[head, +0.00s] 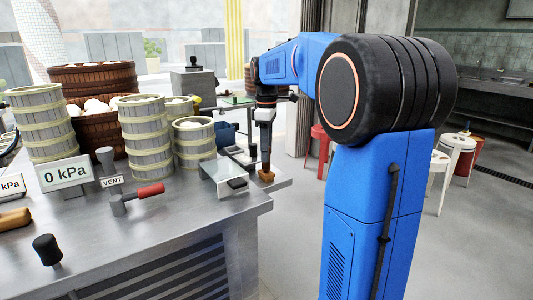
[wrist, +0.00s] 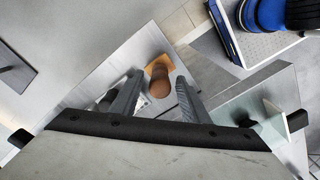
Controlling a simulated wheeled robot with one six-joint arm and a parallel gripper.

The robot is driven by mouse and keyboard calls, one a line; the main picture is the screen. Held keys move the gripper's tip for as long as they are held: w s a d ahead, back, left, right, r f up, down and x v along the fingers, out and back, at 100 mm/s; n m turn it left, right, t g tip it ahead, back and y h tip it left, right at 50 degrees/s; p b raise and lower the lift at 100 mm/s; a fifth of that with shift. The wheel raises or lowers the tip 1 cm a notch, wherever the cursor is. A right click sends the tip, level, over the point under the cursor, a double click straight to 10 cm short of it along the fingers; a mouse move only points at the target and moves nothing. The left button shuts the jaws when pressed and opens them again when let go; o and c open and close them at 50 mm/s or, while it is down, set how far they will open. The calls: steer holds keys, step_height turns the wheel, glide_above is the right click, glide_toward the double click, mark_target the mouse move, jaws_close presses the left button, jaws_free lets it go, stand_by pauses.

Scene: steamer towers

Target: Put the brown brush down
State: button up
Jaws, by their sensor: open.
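The brown brush (wrist: 159,82) is in the wrist view, its rounded brown handle end toward the camera and a flat orange-tan part beyond it. In the head view the brush (head: 267,176) is small, at the right corner of the metal counter (head: 170,225), seemingly resting on it. My gripper (wrist: 158,92) is open, one finger on each side of the handle, with a gap visible near the fingertips. In the head view my gripper (head: 266,160) points down just above the brush; its fingers are hard to make out there.
The counter's edge is close to the brush.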

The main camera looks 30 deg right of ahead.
step_height(320, 180, up, 11)
stand_by(0.4)
stand_by(0.4)
